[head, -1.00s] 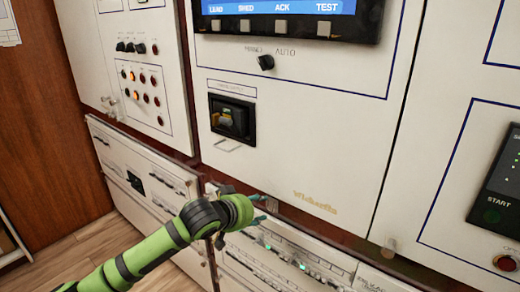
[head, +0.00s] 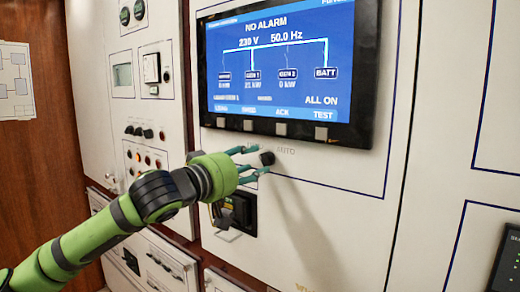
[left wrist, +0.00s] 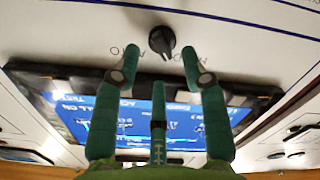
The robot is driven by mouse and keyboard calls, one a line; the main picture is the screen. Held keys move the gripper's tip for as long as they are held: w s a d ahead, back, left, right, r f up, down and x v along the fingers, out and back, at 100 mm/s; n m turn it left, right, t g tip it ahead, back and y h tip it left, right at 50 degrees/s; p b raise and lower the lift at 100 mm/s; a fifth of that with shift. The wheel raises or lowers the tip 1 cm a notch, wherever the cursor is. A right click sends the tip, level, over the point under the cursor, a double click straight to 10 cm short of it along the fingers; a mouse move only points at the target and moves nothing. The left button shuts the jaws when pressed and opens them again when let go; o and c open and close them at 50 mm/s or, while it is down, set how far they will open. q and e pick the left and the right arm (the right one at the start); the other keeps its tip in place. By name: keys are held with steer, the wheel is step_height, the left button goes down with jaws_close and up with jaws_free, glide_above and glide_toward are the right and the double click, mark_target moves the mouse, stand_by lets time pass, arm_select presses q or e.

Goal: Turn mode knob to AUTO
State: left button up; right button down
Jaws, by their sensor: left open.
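The mode knob (head: 267,158) is a small black rotary knob on the white panel below the screen. The word AUTO is printed to its right in the head view; the other label is hidden behind my gripper. My left gripper (head: 252,161) is open, its green fingers pointing at the knob from the left. In the left wrist view, turned upside down, the knob (left wrist: 161,40) shows just beyond and between the spread fingertips (left wrist: 160,56), apart from them. I cannot tell clearly which way its pointer faces. My right gripper is not in view.
A blue screen (head: 290,70) reading NO ALARM, with square buttons (head: 281,128) beneath it, sits just above the knob. A black recessed switch (head: 238,210) is below my gripper. Small knobs and lamps (head: 146,158) are on the left panel. The panel right of the knob is bare.

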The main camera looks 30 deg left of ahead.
mark_target(264, 160)
arm_select(q)
steer(key=shift+w+d+r+p, duration=0.1)
steer(key=shift+w+p, duration=0.2)
steer(key=shift+w, duration=0.3)
steer(key=shift+w+d+r+p, duration=0.1)
steer(key=shift+w+p, duration=0.15)
steer(key=shift+w, duration=0.3)
steer(key=shift+w+f, duration=0.25)
steer(key=shift+w, duration=0.3)
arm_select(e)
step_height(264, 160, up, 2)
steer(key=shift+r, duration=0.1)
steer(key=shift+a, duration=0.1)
arm_select(q)
steer(key=shift+s, duration=0.1)
jaws_close()
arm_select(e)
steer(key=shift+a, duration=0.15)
